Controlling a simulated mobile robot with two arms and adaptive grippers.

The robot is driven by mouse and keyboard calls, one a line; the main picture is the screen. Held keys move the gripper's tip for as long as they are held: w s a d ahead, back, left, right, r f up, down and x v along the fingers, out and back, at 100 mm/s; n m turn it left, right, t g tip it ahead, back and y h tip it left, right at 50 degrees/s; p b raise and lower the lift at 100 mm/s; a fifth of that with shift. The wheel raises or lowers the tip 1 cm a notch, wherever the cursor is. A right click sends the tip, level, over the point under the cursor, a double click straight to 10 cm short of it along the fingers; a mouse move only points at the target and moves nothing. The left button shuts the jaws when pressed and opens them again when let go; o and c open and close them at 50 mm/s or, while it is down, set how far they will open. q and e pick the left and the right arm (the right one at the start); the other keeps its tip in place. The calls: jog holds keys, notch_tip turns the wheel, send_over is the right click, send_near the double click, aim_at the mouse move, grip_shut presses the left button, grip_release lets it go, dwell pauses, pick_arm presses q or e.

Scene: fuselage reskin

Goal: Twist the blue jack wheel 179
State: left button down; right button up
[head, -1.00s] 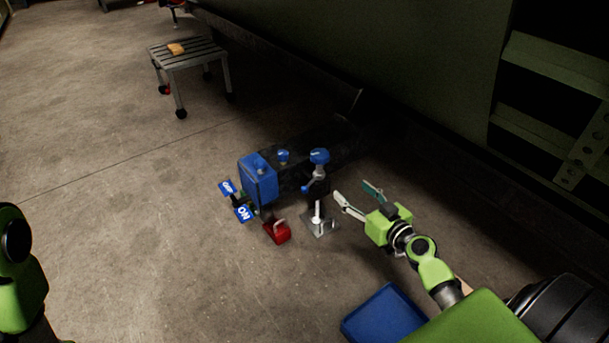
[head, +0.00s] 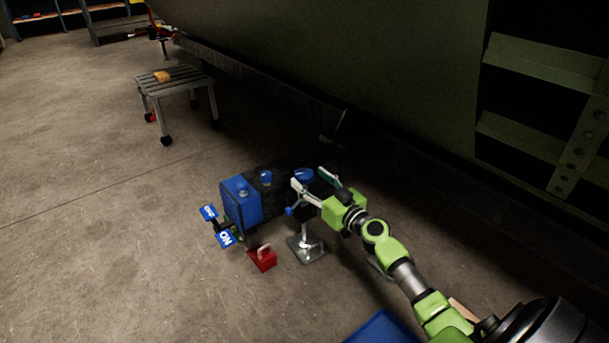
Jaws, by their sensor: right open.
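The blue jack wheel (head: 304,175) sits on top of the jack, whose metal base plate (head: 307,250) rests on the floor. A smaller blue knob (head: 290,211) shows on the side of the jack stem. My right gripper (head: 312,177) is open, with its two fingertips at the wheel, one on the near left and one on the far right. I cannot tell whether they touch it. The gripper's fingers hide part of the jack's upper stem. My left gripper is not in view.
A blue and black machine (head: 241,203) with ON and OFF tags (head: 224,238) stands left of the jack. A red padlock-like block (head: 263,257) lies in front. A slatted cart (head: 176,82) stands behind left. The green fuselage (head: 400,70) overhangs at right. A blue bin (head: 383,328) is at the bottom.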

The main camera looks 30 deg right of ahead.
aim_at(310, 179)
jog(key=shift+w, duration=1.8)
